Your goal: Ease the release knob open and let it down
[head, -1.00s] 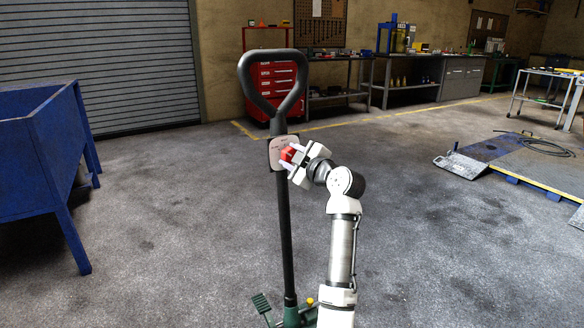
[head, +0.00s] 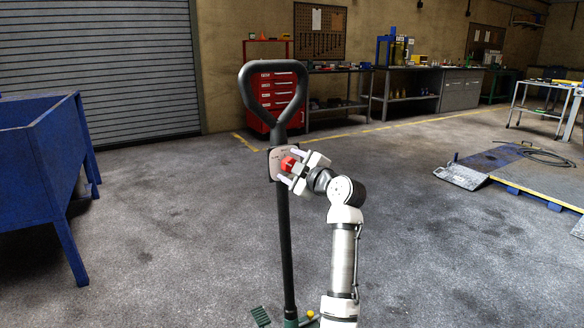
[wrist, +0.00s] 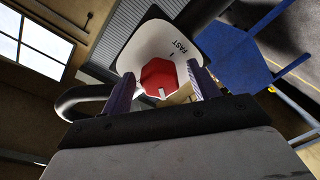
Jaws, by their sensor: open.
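The red release knob (head: 288,164) sits on a pale plate (head: 277,156) on the upright black handle (head: 284,235) of the trolley jack. In the wrist view the knob (wrist: 159,79) is a red many-sided cap with a white pointer mark, and the plate (wrist: 150,45) reads "FAST". My gripper (head: 291,171) is open, with one finger on each side of the knob. Gaps show between knob and fingers in the wrist view. The handle ends in a black loop (head: 245,92) on top. Low in the head view are a green pedal (head: 261,316) and a yellow cap (head: 311,314).
A blue metal bin (head: 50,160) stands at the left. A blue ramp platform (head: 520,172) with a hose lies at the right. A red tool chest (head: 276,95) and benches line the back wall. The grey floor around the jack is clear.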

